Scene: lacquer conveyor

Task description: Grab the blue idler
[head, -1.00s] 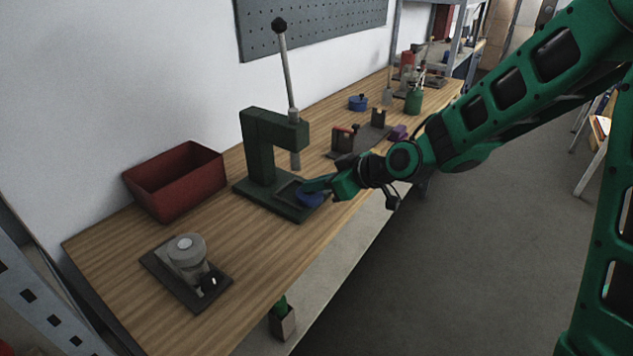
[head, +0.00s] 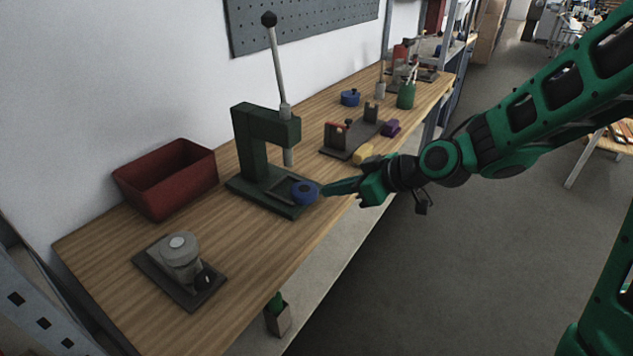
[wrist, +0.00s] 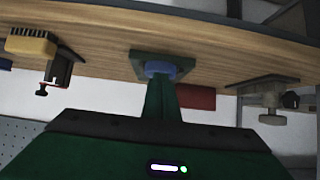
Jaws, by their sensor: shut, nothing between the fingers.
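The blue idler (head: 305,192) is a round blue piece with a dark centre. It sits at the front corner of the green press's base (head: 262,196). In the wrist view the blue idler (wrist: 160,69) shows just beyond my fingertips, partly hidden by them. My gripper (head: 326,189) is shut and empty, its tips just right of the idler. A narrow gap seems to lie between them in the head view. In the wrist view my gripper (wrist: 162,80) points at the idler.
The press lever (head: 280,60) rises above the idler's left. A red bin (head: 168,180) and a grey fixture (head: 180,262) stand to the left.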

